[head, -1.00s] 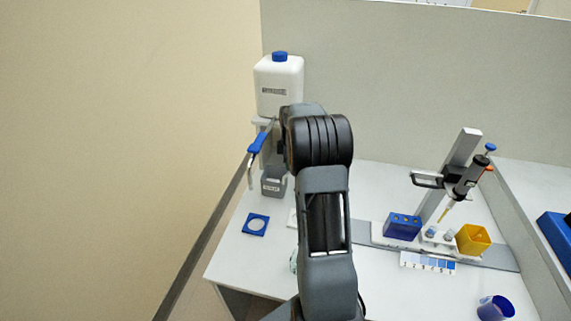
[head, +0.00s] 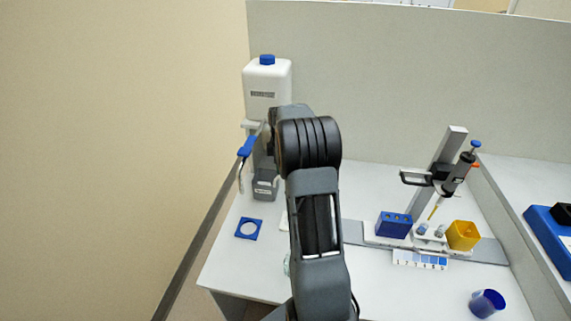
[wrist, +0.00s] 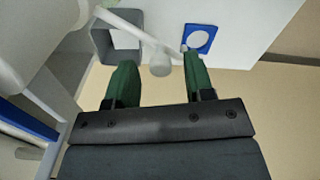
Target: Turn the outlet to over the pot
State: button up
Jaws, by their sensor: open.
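The outlet (head: 246,147) is a thin angled tube with a blue sleeve, at the left of a white bottle with a blue cap (head: 267,88). Its tip hangs down toward the left edge of the bench. My gripper is hidden behind my own arm in the head view. In the wrist view my gripper (wrist: 160,70) is open, with two green fingers apart. A pale rounded rod end (wrist: 160,62), likely part of the outlet, shows between them; I cannot tell whether they touch it. I cannot clearly identify the pot; a pale glassy object (head: 287,265) is mostly hidden by my arm.
A blue square with a white round centre (head: 249,228) lies on the bench, left of my arm. At right are a pipette stand (head: 440,180), a blue rack (head: 394,225), a yellow box (head: 463,235) and a blue cup (head: 487,303). A wall closes the left side.

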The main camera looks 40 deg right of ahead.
notch_tip(320, 180, up, 3)
jog(key=shift+f, duration=0.1)
jog(key=s+a+r+b, duration=0.3)
jog(key=s+a+r, duration=0.3)
jog(key=s+r, duration=0.3)
jog(key=shift+s+r+b, duration=0.3)
jog(key=shift+s+b, duration=0.05)
jog(key=shift+s, duration=1.5)
jog(key=shift+c, duration=0.2)
